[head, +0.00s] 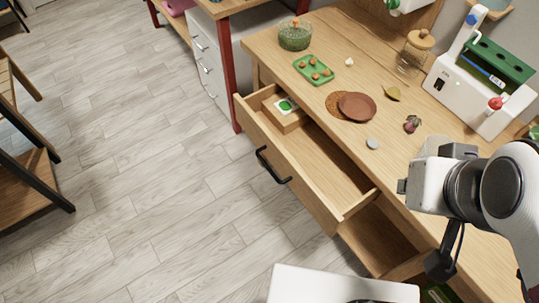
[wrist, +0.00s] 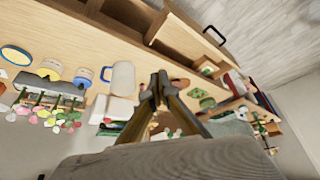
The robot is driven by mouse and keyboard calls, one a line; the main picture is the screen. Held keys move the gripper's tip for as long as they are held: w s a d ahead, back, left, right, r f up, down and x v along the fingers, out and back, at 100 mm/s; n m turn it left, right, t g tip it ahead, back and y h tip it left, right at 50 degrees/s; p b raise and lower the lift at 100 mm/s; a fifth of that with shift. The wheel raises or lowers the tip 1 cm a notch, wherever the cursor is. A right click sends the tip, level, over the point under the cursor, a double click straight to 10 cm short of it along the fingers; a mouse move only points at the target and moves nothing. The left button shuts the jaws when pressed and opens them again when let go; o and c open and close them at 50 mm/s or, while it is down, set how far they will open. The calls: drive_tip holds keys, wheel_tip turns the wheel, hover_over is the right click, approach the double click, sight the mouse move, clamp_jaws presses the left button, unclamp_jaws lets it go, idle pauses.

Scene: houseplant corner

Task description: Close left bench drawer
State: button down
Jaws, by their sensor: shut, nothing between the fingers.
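The left bench drawer (head: 300,170) is pulled well out of the wooden bench. Its front faces the lower left in the head view and carries a black bar handle (head: 272,165). A small box with a green-and-white packet (head: 287,108) lies inside, at the drawer's far left end. In the wrist view the open drawer (wrist: 190,42) shows at the top, with its black handle (wrist: 214,36). My gripper (wrist: 160,78) is shut and empty, its fingertips apart from the drawer. In the head view my arm is over the right part of the bench, away from the handle.
The bench top (head: 330,45) holds a green seed tray (head: 313,70), a brown saucer (head: 357,106), a glass jar (head: 413,52) and a white planter (head: 480,80). A white mug (wrist: 122,78) shows in the wrist view. The floor (head: 150,170) before the drawer is clear.

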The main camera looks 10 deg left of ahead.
drive_tip(key=w+a+f+n+h, duration=0.1)
drive_tip(key=w+a+f+n, duration=0.5)
drive_tip(key=a+f+n, duration=0.2)
drive_tip(key=w+a+f+n+g+h, duration=0.1)
drive_tip(key=w+a+f+n, duration=0.6)
drive_tip(key=a+n, duration=0.3)
drive_tip(key=w+a+f+n+g+h, duration=0.1)
drive_tip(key=w+a+f+n, duration=0.5)
drive_tip(key=a, duration=0.6)
wheel_tip(320, 180, down, 3)
drive_tip(key=n, duration=0.2)
drive_tip(key=shift+w+n, duration=0.4)
drive_tip(key=shift+f, duration=0.1)
drive_tip(key=x, duration=1)
drive_tip(key=shift+s, duration=0.25)
